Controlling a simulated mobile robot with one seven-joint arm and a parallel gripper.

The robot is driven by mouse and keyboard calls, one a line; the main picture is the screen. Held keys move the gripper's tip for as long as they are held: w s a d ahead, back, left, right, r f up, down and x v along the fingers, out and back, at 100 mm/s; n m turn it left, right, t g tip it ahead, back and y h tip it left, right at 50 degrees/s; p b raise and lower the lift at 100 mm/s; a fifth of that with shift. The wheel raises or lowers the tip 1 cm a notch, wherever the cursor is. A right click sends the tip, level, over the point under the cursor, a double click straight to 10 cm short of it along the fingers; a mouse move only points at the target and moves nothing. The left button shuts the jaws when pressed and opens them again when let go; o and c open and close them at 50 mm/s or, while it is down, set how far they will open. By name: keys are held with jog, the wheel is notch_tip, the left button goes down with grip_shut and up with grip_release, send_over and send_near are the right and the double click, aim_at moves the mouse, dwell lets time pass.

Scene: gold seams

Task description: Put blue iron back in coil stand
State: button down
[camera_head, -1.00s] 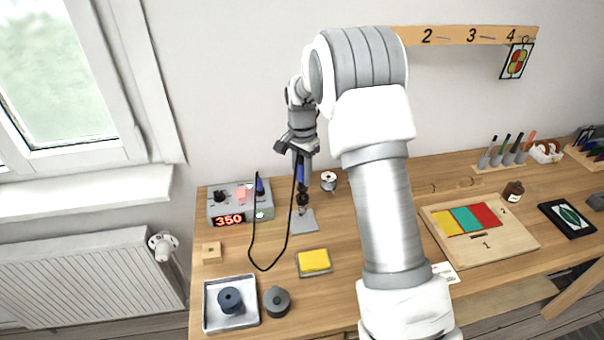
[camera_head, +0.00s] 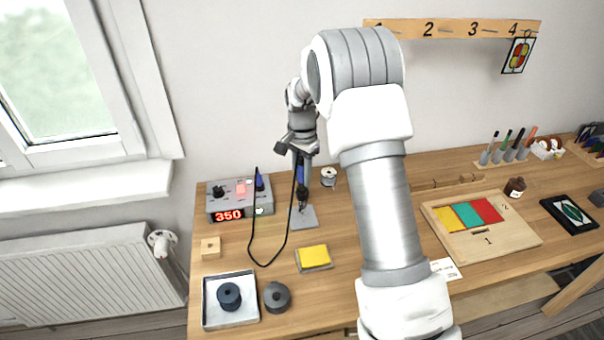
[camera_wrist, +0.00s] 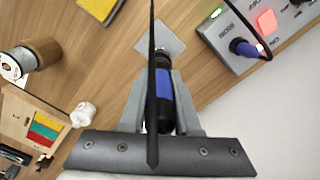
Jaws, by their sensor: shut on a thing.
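The blue iron (camera_head: 300,174) is held in my gripper (camera_head: 302,160), its blue handle upright between the fingers and its tip end down. In the wrist view, the blue handle (camera_wrist: 164,88) lies between the two grey fingers, partly covered by the black cord. The coil stand has a flat grey base (camera_head: 304,222) on the table, with a dark coil part just above it, directly below the iron. In the wrist view, the stand's base (camera_wrist: 172,44) shows beyond the iron. Whether the tip is inside the coil I cannot tell.
The soldering station (camera_head: 238,197) reads 350; a black cord (camera_head: 253,235) loops from it to the iron. A solder spool (camera_head: 328,177) stands right of the iron. A yellow sponge (camera_head: 313,256) lies in front, and a white tray (camera_head: 211,318) sits front left.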

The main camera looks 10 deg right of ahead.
jog(key=shift+f+b, duration=0.3)
jog(key=shift+f, duration=0.25)
jog(key=c, duration=0.5)
grip_release()
jog(key=shift+c, duration=0.2)
jog(key=o, duration=0.5)
jog(key=shift+r, duration=0.15)
jog(key=shift+r+p, duration=2.35)
jog(key=shift+r, duration=1.05)
